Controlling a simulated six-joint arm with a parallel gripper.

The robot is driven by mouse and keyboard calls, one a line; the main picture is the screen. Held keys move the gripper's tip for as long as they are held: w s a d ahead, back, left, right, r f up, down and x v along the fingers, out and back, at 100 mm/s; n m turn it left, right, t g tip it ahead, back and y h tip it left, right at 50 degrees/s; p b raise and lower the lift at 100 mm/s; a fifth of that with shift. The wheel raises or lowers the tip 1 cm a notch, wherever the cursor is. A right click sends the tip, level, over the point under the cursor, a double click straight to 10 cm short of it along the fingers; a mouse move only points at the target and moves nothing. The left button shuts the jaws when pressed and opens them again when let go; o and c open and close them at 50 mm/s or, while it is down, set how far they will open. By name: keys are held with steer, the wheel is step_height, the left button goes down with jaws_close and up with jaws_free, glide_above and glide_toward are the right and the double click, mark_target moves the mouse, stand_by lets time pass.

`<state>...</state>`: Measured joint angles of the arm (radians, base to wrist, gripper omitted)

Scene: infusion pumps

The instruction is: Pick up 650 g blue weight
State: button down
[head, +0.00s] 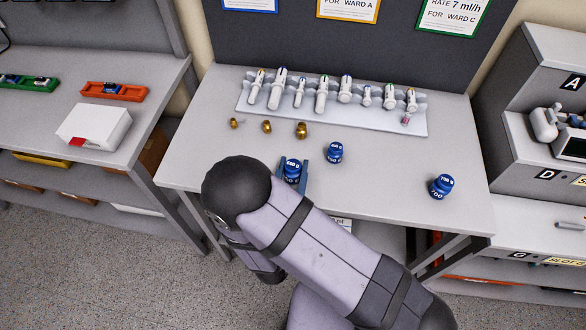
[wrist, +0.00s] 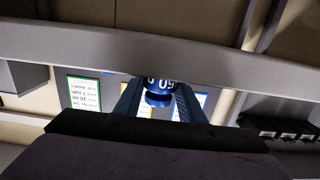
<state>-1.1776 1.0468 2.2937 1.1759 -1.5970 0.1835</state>
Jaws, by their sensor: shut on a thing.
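The blue weight (head: 292,166) is between the fingers of my gripper (head: 294,174); its head-view label is small but appears to read 650 g. In the wrist view the blue weight (wrist: 158,88) is between the two fingers (wrist: 157,103), with its white label upside down and cut by the grey band above. My gripper is shut on it. My arm hides the table just in front, and I cannot tell whether the weight touches the tabletop.
Another blue weight (head: 335,152) stands close to the right, and one marked 700 (head: 442,186) stands farther right. Three brass weights (head: 267,126) stand behind. A white rack (head: 300,113) of several syringes lies at the back. The table (head: 390,165) is clear between the right-hand weights.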

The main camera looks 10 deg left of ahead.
mark_target(293, 164)
steer(key=shift+r+b, duration=0.3)
steer(key=shift+r, duration=4.7)
